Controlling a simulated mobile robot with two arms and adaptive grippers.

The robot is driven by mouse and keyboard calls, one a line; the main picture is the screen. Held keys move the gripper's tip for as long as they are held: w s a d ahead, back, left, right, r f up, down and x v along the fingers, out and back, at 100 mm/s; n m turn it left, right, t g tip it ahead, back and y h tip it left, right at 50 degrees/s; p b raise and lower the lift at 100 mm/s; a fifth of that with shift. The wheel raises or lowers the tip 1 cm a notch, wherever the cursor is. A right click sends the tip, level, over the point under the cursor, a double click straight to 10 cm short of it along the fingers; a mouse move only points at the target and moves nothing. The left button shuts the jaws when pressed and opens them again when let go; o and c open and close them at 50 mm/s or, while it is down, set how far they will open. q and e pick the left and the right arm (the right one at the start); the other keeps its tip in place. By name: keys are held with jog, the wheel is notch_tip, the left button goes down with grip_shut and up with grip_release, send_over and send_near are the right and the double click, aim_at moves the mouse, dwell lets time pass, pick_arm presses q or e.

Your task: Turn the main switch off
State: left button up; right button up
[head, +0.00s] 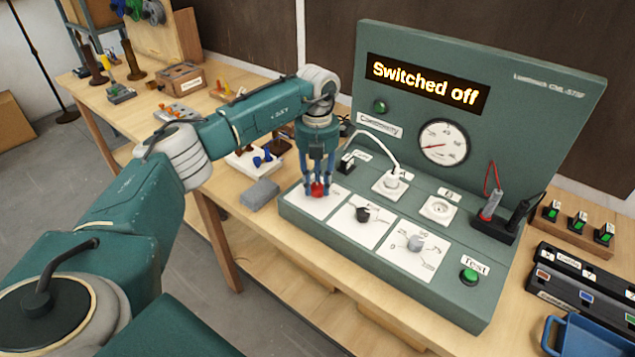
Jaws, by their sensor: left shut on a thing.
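The main switch, a red knob (319,190) on a white plate (310,206), sits at the left front of the green test panel (375,255). My left gripper (318,188) points down over it with its fingers around the red knob, shut on it. The fingers and wrist hide part of the knob and its plate. The panel's display (427,84) reads "Switched off". The round gauge (443,141) below it has its needle toward the left. My right gripper is not in view.
A black knob (363,214) and a grey knob (415,243) stand on plates right of the red knob. A white plug with a cord (392,179) is in a socket behind. A grey block (262,194) lies left of the panel. A blue tray (585,338) is at lower right.

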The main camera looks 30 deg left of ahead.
aim_at(316, 187)
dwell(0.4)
pick_arm(q)
jog(key=o, duration=1.1)
jog(key=shift+s, duration=0.1)
jog(key=shift+o, duration=0.2)
notch_tip(316, 187, up, 12)
jog(key=shift+s, duration=0.1)
